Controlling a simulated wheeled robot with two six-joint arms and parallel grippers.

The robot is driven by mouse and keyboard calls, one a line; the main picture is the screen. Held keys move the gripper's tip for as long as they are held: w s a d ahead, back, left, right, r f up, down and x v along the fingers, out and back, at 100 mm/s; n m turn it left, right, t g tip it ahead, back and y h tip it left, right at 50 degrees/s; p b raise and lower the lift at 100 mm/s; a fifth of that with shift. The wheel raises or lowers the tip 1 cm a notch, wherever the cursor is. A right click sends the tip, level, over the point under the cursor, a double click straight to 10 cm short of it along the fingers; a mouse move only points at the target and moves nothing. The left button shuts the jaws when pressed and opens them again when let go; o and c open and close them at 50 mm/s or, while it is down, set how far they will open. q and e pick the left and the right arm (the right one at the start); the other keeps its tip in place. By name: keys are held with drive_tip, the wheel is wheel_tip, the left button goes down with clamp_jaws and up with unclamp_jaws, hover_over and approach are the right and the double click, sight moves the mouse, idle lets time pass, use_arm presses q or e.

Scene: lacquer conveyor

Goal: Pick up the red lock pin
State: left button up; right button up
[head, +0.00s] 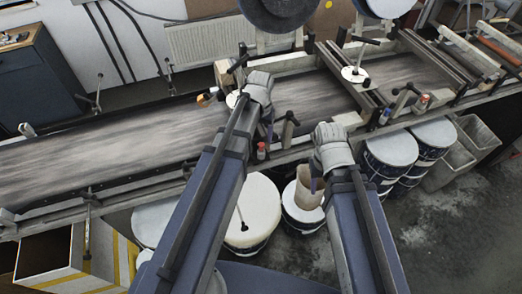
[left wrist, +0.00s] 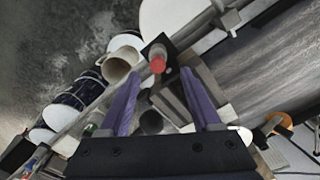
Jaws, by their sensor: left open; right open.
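A red lock pin (left wrist: 157,63) shows in the left wrist view, upright on a dark mount and lined up between my left fingertips. In the head view a small red piece (head: 261,147) sits on the near rail of the conveyor, just below my left gripper (head: 268,118); it looks like the same pin. In the left wrist view my left gripper (left wrist: 160,76) has its two purple fingers wide apart with nothing between them; I cannot tell its distance to the pin.
The conveyor belt (head: 110,141) runs across the view. Another red-topped piece (head: 421,100) sits on the rail at right. White-lidded drums (head: 256,205) stand below the near rail, with an open cream container (head: 308,193) under my right gripper. Levers and posts crowd the rail.

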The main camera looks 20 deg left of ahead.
sight(261, 144)
use_arm(q)
wheel_tip(261, 144, down, 5)
drive_tip(key=b, duration=0.5)
drive_tip(key=shift+s+d+f, duration=0.1)
drive_tip(key=shift+s+d, duration=0.05)
drive_tip(key=shift+c, duration=0.3)
clamp_jaws()
